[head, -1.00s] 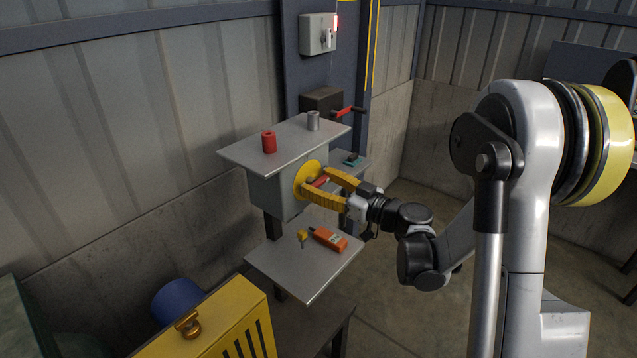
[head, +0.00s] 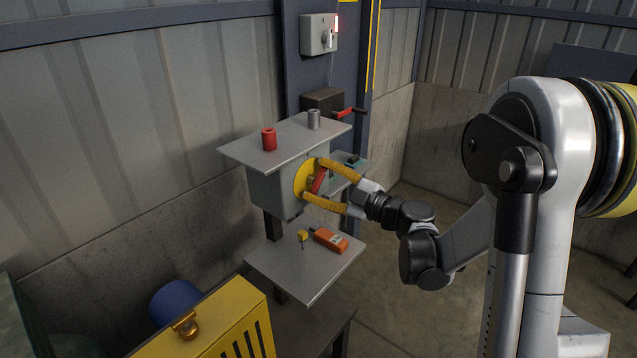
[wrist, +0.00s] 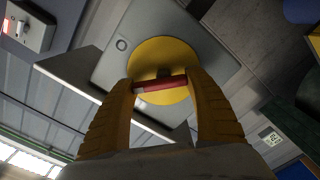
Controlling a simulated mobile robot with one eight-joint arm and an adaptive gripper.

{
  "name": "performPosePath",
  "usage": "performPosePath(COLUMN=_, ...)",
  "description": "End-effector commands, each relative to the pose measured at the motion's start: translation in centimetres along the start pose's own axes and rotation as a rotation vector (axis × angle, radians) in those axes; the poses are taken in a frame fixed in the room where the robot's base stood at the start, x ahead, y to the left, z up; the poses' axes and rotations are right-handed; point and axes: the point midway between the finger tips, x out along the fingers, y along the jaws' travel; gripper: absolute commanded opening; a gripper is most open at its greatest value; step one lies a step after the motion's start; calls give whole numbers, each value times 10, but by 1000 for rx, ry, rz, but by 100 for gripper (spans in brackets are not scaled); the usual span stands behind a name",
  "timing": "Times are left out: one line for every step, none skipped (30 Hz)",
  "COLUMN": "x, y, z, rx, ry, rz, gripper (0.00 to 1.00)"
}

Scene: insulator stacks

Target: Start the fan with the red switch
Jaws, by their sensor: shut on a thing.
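The red switch (head: 318,182) is a bar handle on a yellow round plate (head: 299,180), on the front of a grey box (head: 268,190). My gripper (head: 314,179) has its yellow fingers around the handle, one above and one below. In the wrist view the red handle (wrist: 162,84) spans the gap between the fingertips, in front of the yellow plate (wrist: 165,55). A small ring mark (wrist: 121,44) shows on the box face beside the plate. In the head view the handle stands steeply tilted. I cannot make out a fan for certain.
A red cylinder (head: 269,139) and a grey cylinder (head: 313,119) stand on the shelf above the box. An orange device (head: 331,239) and a small yellow-topped item (head: 303,236) lie on the lower shelf. A red crank (head: 347,113) sticks out behind. A yellow slotted box (head: 214,327) stands front left.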

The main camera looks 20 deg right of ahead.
Motion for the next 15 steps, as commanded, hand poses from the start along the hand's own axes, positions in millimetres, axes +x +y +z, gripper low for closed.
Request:
performPosePath(x=0, y=-2, z=1, rx=-43, ry=-1, rz=-2, gripper=33)
performPosePath(x=0, y=-2, z=0, rx=-71, ry=-1, rz=-2, gripper=33)
performPosePath(x=0, y=-2, z=0, rx=-109, ry=-1, rz=-2, gripper=33)
performPosePath(x=0, y=-2, z=0, rx=-138, ry=-1, rz=-2, gripper=33)
performPosePath(x=0, y=-2, z=0, rx=-167, ry=-1, rz=-2, gripper=33)
performPosePath(x=0, y=-2, z=0, rx=-204, ry=-1, rz=-2, gripper=33)
performPosePath(x=0, y=-2, z=-1, rx=-233, ry=-1, rz=-2, gripper=33)
performPosePath(x=0, y=-2, z=-1, rx=-261, ry=-1, rz=-2, gripper=33)
performPosePath(x=0, y=-2, z=-1, rx=-298, ry=-1, rz=-2, gripper=33)
performPosePath(x=0, y=-3, z=-1, rx=-326, ry=-1, rz=-2, gripper=33)
performPosePath(x=0, y=-3, z=-1, rx=-353, ry=-1, rz=-2, gripper=33)
performPosePath(x=0, y=-3, z=-1, rx=-388, ry=-1, rz=-2, gripper=33)
performPosePath(x=0, y=-3, z=-1, rx=-414, ry=-1, rz=-2, gripper=33)
performPosePath(x=0, y=-3, z=-2, rx=-439, ry=-1, rz=-2, gripper=33)
performPosePath(x=0, y=-3, z=-2, rx=-471, ry=-1, rz=-2, gripper=33)
